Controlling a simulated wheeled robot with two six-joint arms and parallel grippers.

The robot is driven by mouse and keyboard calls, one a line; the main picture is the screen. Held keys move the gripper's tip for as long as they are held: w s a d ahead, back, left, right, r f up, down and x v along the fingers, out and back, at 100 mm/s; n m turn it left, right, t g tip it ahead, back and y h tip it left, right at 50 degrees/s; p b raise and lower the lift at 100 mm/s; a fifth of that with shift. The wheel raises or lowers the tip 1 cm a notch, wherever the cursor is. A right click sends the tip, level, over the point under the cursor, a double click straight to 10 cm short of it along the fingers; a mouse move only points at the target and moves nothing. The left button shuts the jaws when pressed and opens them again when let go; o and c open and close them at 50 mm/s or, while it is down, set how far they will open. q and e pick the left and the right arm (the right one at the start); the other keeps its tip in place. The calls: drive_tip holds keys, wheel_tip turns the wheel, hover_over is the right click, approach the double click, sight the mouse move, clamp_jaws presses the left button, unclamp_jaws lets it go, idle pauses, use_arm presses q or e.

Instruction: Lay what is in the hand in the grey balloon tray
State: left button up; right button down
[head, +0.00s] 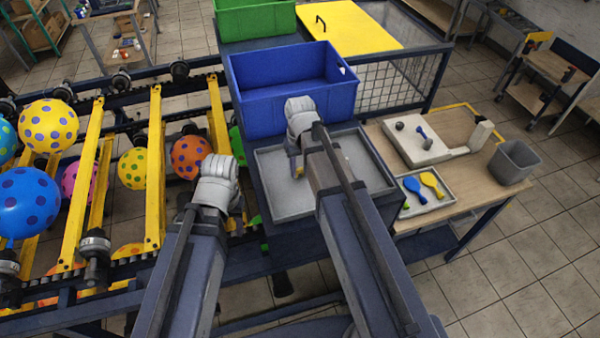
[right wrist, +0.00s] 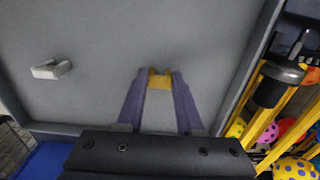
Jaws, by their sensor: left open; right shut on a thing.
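The grey balloon tray (head: 267,203) lies in the middle, in front of the blue crate, partly hidden by my right arm. My right gripper (head: 297,168) is over the tray, shut on a small yellow thing (head: 299,171). In the right wrist view the yellow thing (right wrist: 160,79) sits between the purple fingertips, above the tray floor (right wrist: 110,35). Whether it touches the floor I cannot tell. A small light grey piece (right wrist: 50,70) lies in the tray. My left gripper (head: 222,195) is empty and open left of the tray; its fingertips are mostly hidden.
The blue crate (head: 290,110) stands right behind the tray. A conveyor with yellow bars (head: 155,165) and dotted balloons (head: 48,125) is at the left. At the right, a table (head: 470,180) holds a small tray with blue and yellow flat pieces and a grey bin (head: 512,162).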

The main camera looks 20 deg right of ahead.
sight(300, 170)
drive_tip(key=shift+r, duration=0.1)
drive_tip(key=shift+f, duration=0.3)
drive_tip(key=c, duration=0.5)
unclamp_jaws()
drive_tip(key=shift+r, duration=0.1)
drive_tip(key=shift+c, duration=0.2)
drive_tip(key=shift+r, duration=0.1)
wheel_tip(300, 170, up, 8)
drive_tip(key=p, duration=0.7)
drive_tip(key=shift+p, duration=0.35)
drive_tip(key=s+a+n, duration=0.1)
drive_tip(key=s+a, duration=0.2)
drive_tip(key=s, duration=0.1)
drive_tip(key=s+a+n, duration=0.1)
drive_tip(key=s+a, duration=0.3)
drive_tip(key=s, duration=0.1)
drive_tip(key=s+a+h, duration=0.1)
drive_tip(key=s+a, duration=0.2)
drive_tip(key=s, duration=0.2)
drive_tip(key=shift+a+n, duration=0.15)
drive_tip(key=shift+n, duration=0.25)
drive_tip(key=shift+s+a, duration=0.2)
drive_tip(key=shift+s, duration=0.05)
